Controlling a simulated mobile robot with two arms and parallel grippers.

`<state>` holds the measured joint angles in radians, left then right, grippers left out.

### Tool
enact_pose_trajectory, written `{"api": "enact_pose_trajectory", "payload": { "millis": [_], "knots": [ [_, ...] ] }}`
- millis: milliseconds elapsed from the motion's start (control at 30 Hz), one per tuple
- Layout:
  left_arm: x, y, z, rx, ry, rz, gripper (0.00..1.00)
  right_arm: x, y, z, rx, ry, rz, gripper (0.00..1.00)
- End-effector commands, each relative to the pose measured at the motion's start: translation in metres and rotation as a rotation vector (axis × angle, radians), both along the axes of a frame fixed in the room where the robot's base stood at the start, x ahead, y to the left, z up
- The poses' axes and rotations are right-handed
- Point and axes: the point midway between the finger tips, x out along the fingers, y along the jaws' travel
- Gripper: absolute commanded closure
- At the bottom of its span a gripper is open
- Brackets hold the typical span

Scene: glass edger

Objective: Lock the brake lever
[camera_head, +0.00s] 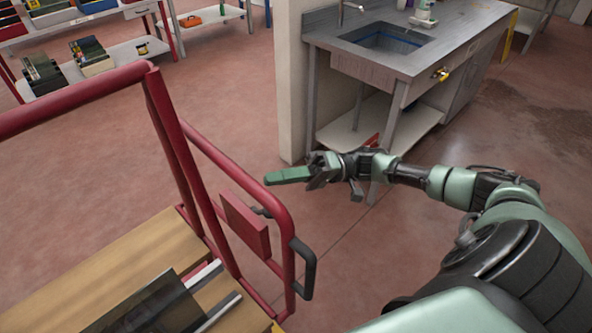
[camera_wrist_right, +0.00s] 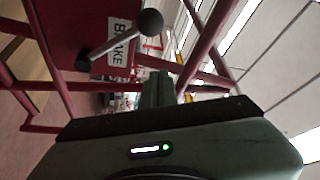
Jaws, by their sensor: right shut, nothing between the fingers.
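The brake lever (camera_wrist_right: 122,40) is a grey rod with a black ball knob (camera_wrist_right: 149,22) at one end and a dark pivot at the other. It is mounted on a red plate with a white "BRAKE" label (camera_wrist_right: 118,46). In the head view the red plate (camera_head: 246,222) sits on the red cart frame (camera_head: 190,170), and a small dark bit of the lever shows at its edge. My right gripper (camera_head: 272,178) is shut and empty, in the air beside the frame, beyond the plate. Its fingers (camera_wrist_right: 158,88) point toward the knob but appear apart from it. My left gripper is not in view.
The cart has a wooden deck (camera_head: 130,255) with dark panels (camera_head: 155,305) on it and a black side handle (camera_head: 304,268). A grey sink counter (camera_head: 440,45) stands behind my right arm, next to a pale pillar (camera_head: 293,90). Open floor lies beyond the cart.

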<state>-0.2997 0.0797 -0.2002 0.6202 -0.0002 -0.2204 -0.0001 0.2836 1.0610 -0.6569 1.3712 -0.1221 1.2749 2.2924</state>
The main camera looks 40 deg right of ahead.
Motion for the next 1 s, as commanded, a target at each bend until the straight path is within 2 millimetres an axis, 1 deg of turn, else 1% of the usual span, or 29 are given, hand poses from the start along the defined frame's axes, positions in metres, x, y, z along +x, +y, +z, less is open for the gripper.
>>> {"api": "enact_pose_trajectory", "payload": {
  "millis": [33,100,167,200,300,433,600,867,1000],
  "knots": [
    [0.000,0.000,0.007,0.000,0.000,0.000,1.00,0.003,0.012,0.007,0.005,-0.003,0.003,1.00],
    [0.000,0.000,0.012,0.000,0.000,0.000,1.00,0.007,0.026,0.009,0.004,-0.002,0.003,1.00],
    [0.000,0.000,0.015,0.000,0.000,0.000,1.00,0.007,0.034,0.008,0.002,0.001,0.002,1.00],
    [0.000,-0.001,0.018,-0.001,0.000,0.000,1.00,-0.002,0.031,0.003,-0.002,0.006,0.001,1.00],
    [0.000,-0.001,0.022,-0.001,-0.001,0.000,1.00,-0.015,0.030,-0.003,-0.001,0.004,0.000,1.00],
    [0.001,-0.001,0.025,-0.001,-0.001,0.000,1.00,-0.025,0.030,-0.008,-0.001,0.001,0.000,1.00],
    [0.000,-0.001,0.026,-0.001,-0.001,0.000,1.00,-0.029,0.030,-0.010,0.000,0.000,0.000,1.00],
    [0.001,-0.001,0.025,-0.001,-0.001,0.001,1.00,-0.029,0.030,-0.011,0.000,-0.001,0.000,1.00],
    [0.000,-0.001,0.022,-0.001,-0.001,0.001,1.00,-0.029,0.030,-0.013,0.002,-0.016,0.000,1.00]
  ]
}}
